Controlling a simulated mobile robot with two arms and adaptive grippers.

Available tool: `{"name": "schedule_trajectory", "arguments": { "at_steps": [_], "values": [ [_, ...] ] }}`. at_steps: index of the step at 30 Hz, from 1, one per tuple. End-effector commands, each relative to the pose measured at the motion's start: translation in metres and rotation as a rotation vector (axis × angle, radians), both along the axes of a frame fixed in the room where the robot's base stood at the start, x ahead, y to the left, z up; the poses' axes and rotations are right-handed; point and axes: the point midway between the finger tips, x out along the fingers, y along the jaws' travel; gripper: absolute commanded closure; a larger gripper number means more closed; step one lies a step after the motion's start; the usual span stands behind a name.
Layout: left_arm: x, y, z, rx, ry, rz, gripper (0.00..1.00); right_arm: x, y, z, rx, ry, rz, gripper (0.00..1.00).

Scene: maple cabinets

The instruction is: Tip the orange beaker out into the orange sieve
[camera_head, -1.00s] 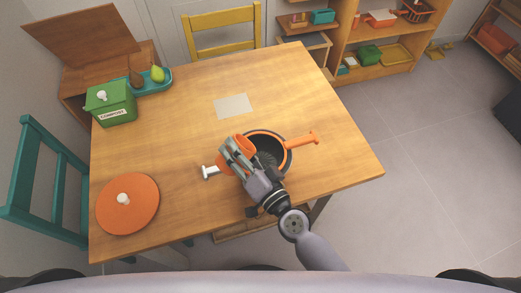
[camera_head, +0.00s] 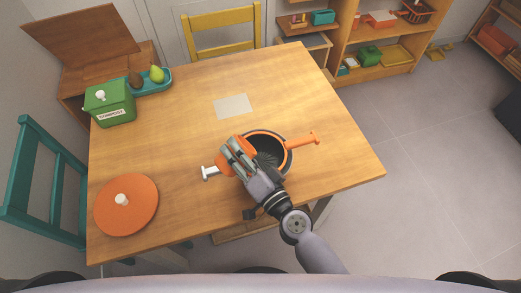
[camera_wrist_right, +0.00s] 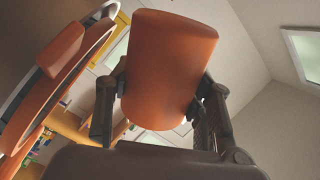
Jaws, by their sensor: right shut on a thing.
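My right gripper (camera_head: 236,150) is shut on the orange beaker (camera_head: 248,146) and holds it tilted at the left side of the orange sieve. In the right wrist view the beaker (camera_wrist_right: 166,65) fills the space between the two fingers. The orange sieve (camera_head: 302,141) has an orange rim, a dark inside and an orange handle pointing right. The gripper and beaker cover its left part. I cannot see what is in the beaker or whether anything has fallen out. My left gripper is not in view.
An orange lid with a white knob (camera_head: 126,206) lies at the table's front left. A green compost box (camera_head: 110,104) and a teal tray with pears (camera_head: 148,85) stand at back left. A pale sheet (camera_head: 233,106) lies behind the sieve.

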Motion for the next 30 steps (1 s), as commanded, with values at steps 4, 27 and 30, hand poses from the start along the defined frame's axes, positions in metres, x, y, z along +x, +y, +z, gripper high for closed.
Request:
{"name": "schedule_trajectory", "arguments": {
  "at_steps": [4, 27, 30],
  "values": [
    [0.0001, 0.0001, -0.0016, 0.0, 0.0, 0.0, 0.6, 0.0003, 0.0, -0.0008, 0.017, 0.01, 0.0, 0.86],
    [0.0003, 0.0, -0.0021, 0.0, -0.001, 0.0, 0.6, 0.0013, -0.0017, -0.0029, 0.103, 0.069, 0.0, 0.86],
    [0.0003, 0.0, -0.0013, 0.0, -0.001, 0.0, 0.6, 0.0014, -0.0019, -0.0024, 0.114, 0.076, 0.0, 0.86]
  ]
}}
